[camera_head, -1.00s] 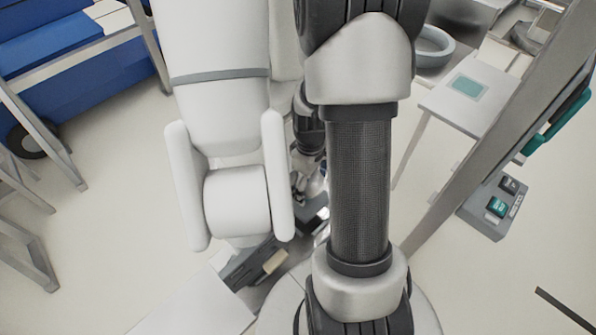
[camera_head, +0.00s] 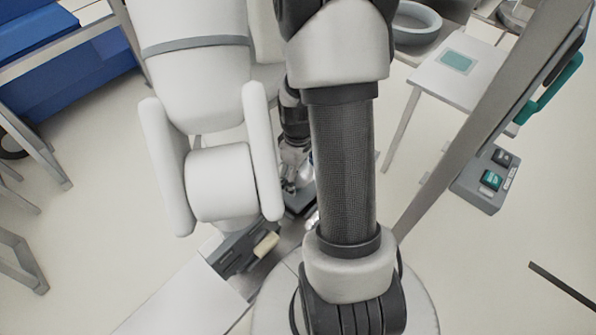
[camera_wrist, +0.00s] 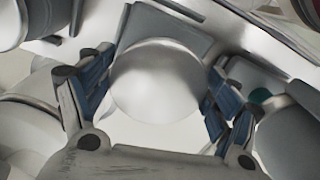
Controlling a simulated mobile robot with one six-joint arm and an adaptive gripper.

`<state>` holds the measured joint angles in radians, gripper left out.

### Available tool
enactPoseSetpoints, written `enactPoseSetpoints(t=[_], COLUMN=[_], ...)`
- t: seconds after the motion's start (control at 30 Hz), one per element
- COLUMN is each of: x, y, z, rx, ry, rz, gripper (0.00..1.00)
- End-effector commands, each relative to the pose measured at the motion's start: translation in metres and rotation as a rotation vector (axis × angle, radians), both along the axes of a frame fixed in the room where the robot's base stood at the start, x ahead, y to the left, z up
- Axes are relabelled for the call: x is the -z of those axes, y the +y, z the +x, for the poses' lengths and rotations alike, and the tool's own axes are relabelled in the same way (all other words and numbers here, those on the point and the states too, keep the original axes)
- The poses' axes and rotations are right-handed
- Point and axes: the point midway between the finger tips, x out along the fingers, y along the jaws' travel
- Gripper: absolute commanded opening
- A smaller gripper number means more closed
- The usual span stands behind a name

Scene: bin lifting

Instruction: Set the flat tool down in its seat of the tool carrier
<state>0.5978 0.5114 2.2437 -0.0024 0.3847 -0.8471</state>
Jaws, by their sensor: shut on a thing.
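In the wrist view my gripper (camera_wrist: 155,92) has its two blue-padded fingers on either side of a smooth, rounded silver thing (camera_wrist: 155,80), which seems to be the flat tool. Its underside and exact shape are hidden. In the head view my gripper (camera_head: 293,172) is small and partly hidden behind my own arm links, low over a dark flat piece (camera_head: 301,203). A grey slotted holder (camera_head: 232,252) with a cream block (camera_head: 266,243), probably the tool carrier, shows below and left of it. The seat cannot be made out.
A pale flat top (camera_head: 180,295) lies at lower left beside the holder. At right stand a white table (camera_head: 437,82) with a teal square, a slanting grey post (camera_head: 480,125) and a button box (camera_head: 486,180).

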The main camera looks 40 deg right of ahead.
Motion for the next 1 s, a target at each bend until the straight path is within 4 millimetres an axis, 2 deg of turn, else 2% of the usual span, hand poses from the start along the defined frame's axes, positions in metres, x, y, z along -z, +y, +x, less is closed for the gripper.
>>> enactPoseSetpoints(t=[1.0], x=[-0.0004], y=[-0.0016], z=[-0.0041], rx=[0.000], ry=[-0.002], rz=[-0.001], gripper=[0.15])
